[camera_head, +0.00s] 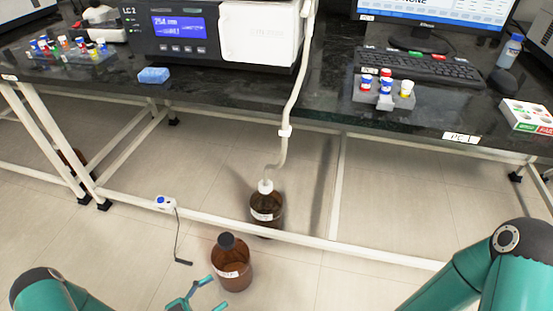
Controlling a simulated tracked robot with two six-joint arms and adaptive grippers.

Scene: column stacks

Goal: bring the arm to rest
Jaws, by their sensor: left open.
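My left gripper (190,296) is low in the head view, left of the middle, with its teal fingers spread and nothing between them. It is at the bottom edge, just left of a brown bottle with a black cap (232,265) that stands on the floor. I cannot tell whether they touch. Part of my left arm (55,292) shows at the bottom left. My right arm (490,270) shows at the bottom right; its gripper is out of the picture.
A dark bench (330,112) on white legs crosses the view. It carries an instrument (178,28), a keyboard (425,68), vial racks (386,98) and a blue sponge (153,75). A second brown bottle (266,208) with a white cap and tube stands beneath. A small device (166,203) hangs on the rail.

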